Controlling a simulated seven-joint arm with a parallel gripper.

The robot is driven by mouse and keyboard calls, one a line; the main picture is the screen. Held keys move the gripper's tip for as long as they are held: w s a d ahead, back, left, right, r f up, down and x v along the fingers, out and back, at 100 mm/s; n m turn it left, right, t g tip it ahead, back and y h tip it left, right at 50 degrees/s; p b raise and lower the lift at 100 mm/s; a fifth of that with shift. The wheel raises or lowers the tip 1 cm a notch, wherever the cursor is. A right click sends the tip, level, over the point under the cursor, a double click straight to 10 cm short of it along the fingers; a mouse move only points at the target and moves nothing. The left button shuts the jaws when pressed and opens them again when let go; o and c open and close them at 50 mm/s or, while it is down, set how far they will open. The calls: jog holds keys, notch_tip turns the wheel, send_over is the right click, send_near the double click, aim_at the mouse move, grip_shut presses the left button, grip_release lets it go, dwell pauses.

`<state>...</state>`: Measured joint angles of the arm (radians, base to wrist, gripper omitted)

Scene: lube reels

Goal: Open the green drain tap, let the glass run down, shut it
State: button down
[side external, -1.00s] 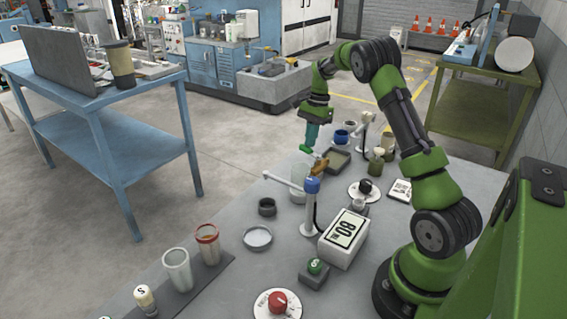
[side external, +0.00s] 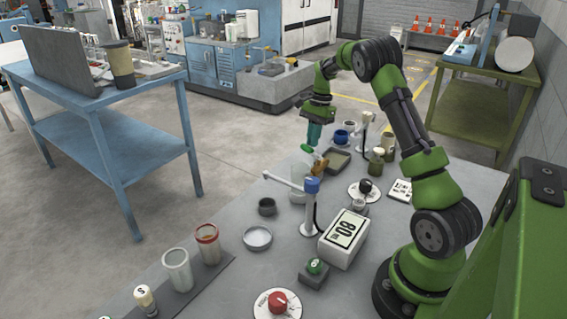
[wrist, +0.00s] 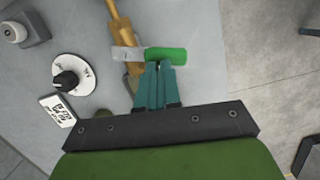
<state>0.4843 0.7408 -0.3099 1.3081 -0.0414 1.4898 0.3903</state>
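The green tap handle (side external: 307,149) sits at the end of a brass tap body (side external: 320,168) near the table's far edge. In the wrist view the green handle (wrist: 167,56) lies crosswise right at my fingertips, beside a pale grey piece and the brass body (wrist: 122,25). My gripper (side external: 313,145) points down at the handle from above. Its teal fingers (wrist: 158,65) are together with no clear gap; whether they touch the handle I cannot tell. A pale, glass-like vessel (side external: 297,194) stands below the tap, partly hidden by a white spout arm; its level is unclear.
A dark tray (side external: 337,161), a dial with a black knob (side external: 366,190) and several cups are around. The table's left front has a dish (side external: 257,238).

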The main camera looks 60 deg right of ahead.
jog(key=shift+s+d+r, duration=0.1)
jog(key=shift+s+d, duration=0.45)
jog(key=s+d+r+m, duration=0.1)
jog(key=d+r+m, duration=0.1)
jog(key=r, duration=0.4)
jog(key=s+d+r+m, duration=0.1)
jog(key=d+r, duration=0.2)
jog(key=r, duration=0.3)
jog(key=w+a+f, duration=0.2)
jog(key=a+f, duration=0.3)
jog(key=f, duration=0.7)
jog(key=shift+w+a+f+m+t, duration=0.2)
jog(key=shift+m+t, duration=0.1)
jog(key=shift+m, duration=0.1)
jog(key=shift+d+r, duration=0.1)
